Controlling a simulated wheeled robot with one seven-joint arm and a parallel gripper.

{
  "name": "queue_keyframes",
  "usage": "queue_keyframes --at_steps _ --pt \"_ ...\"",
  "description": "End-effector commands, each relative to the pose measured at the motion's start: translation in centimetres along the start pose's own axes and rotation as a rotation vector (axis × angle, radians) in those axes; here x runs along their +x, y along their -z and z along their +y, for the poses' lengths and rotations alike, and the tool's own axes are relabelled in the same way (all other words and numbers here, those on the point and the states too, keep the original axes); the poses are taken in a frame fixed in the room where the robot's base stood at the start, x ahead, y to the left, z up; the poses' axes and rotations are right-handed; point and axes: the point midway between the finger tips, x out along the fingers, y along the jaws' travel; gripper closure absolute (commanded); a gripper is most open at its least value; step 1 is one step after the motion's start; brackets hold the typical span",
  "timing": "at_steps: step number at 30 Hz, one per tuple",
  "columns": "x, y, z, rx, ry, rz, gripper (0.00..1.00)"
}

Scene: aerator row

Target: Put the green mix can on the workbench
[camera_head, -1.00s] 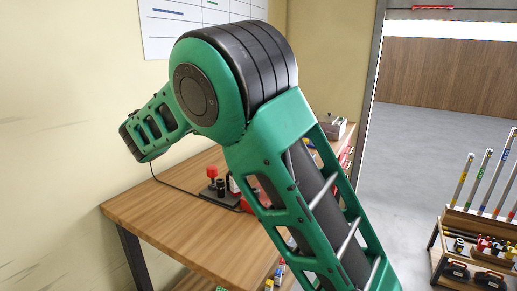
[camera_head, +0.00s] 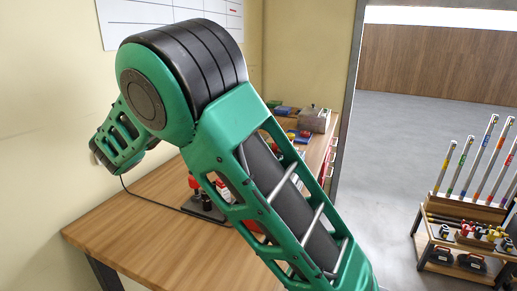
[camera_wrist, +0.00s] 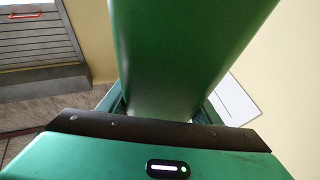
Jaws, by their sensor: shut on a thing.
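The green mix can (camera_wrist: 190,50) fills the upper middle of the wrist view, very close to the camera. My gripper (camera_wrist: 163,108) is shut on it; the can hides most of the fingers. In the head view my bent arm crosses the middle, and neither the gripper nor the can can be made out there. The workbench (camera_head: 130,225) has a wooden top and stands along the left wall, partly hidden behind my arm.
On the workbench, a small stand with red and black parts (camera_head: 205,195) sits behind my arm, and a grey box (camera_head: 314,119) stands at the far end. The near left top is bare. A rack with upright tubes (camera_head: 465,215) stands at right; open floor lies between.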

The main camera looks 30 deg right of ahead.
Motion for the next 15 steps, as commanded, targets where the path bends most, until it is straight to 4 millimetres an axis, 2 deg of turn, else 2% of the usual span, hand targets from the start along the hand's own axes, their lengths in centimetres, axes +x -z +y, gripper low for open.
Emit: queue_keyframes --at_steps 1,4,9,15 --pt "-0.9 -0.8 -0.9 0.0 0.013 0.0 1.0" --pt "-2.2 -2.5 -1.6 0.002 0.021 0.0 1.0" --pt "-3.9 -5.5 -1.9 0.005 0.024 0.0 1.0" --pt "-5.1 -8.0 -1.9 0.009 0.023 0.001 1.0"
